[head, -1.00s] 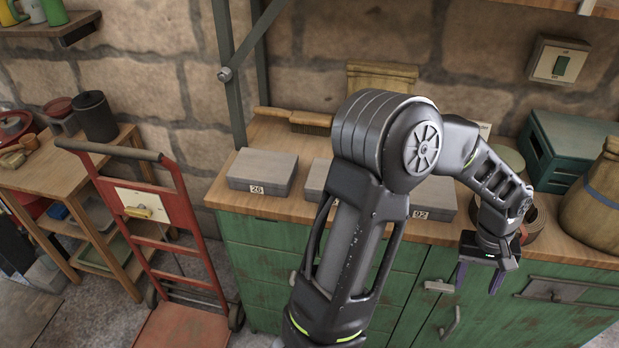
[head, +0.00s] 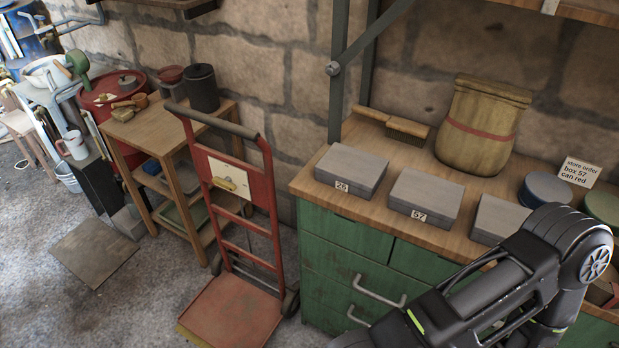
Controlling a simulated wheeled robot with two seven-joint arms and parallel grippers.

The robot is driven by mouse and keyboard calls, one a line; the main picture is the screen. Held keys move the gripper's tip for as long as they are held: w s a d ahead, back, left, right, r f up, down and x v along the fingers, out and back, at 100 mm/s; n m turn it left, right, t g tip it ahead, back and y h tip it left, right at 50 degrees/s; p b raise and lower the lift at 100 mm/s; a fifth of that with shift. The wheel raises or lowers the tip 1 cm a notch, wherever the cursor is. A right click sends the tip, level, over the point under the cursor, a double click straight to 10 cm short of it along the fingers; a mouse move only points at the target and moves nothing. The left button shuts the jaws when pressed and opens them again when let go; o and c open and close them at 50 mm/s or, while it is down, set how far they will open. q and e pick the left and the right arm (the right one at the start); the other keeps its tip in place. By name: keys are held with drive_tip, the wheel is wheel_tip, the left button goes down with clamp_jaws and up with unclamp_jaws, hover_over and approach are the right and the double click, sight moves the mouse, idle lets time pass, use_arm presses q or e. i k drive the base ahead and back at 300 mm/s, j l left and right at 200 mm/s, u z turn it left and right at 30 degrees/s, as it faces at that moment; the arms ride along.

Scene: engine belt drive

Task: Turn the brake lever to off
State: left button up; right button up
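A red hand truck (head: 268,205) stands on the floor left of the green cabinet. Its frame carries a cream plate (head: 221,167) with a small yellow lever (head: 229,184) on it, which appears to be the brake lever. The lever lies roughly sideways across the lower part of the plate. Any marking on the plate is too small to read, so I cannot tell its setting. One of my arms crosses the lower right corner, well away from the lever. Neither of my grippers is in view.
The green cabinet (head: 345,270) bears grey boxes, including 26 (head: 351,168) and 57 (head: 426,193), a sack (head: 482,130) and cans. A wooden shelf table (head: 150,128) stands behind the hand truck's left side. The floor (head: 150,310) in front left is clear except for a flat mat (head: 92,250).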

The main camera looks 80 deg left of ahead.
sight(226, 183)
drive_tip(key=i, duration=0.5)
drive_tip(key=u, duration=3.8)
